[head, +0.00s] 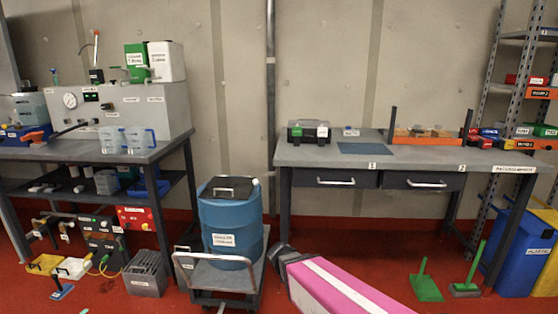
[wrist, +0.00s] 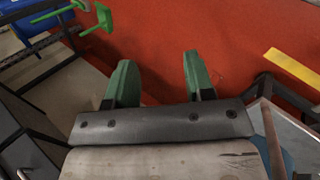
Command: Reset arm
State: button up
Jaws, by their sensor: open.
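My gripper shows in the wrist view (wrist: 158,82). Its two green fingers stand apart with only red floor between them, so it is open and empty. In the head view my pink and white arm reaches up from the bottom, right of the middle. Its dark end is beside the cart with the blue barrel, and the fingers cannot be made out there.
A blue barrel (head: 230,222) stands on a cart (head: 212,277) left of my arm. A workbench (head: 440,158) with two drawers stands behind it. A green dustpan (head: 425,285) and brush (head: 468,287) stand on the floor to the right. A second bench (head: 90,152) is at left.

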jog(key=d+r+m+y, duration=0.3)
jog(key=d+y, duration=0.3)
jog(key=d, duration=0.3)
jog(key=shift+d+r+y, duration=0.15)
jog(key=shift+r+y, duration=0.25)
jog(key=shift+r, duration=0.4)
